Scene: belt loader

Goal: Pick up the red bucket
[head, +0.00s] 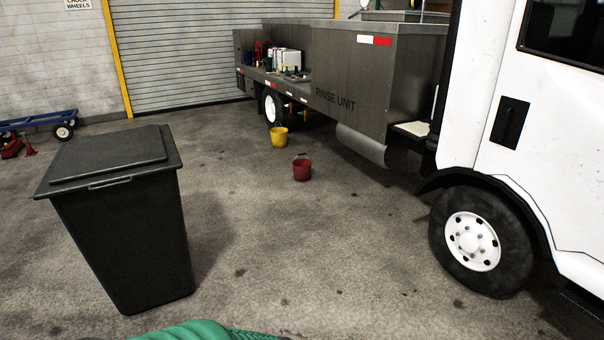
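The red bucket (302,170) stands upright on the concrete floor near the middle of the head view, a little in front of the truck's side. A thin dark shape at its rim looks like its handle. A yellow bucket (279,137) stands behind it and slightly to the left, apart from it, close to the truck's rear wheel. Neither of my grippers shows in the head view.
A black lidded bin (130,235) stands close at left. A white-cab truck (475,130) with a grey rinse unit fills the right. A blue cart (40,122) is far left. Green coiled material (200,331) shows at the bottom edge. The floor between bin and truck is open.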

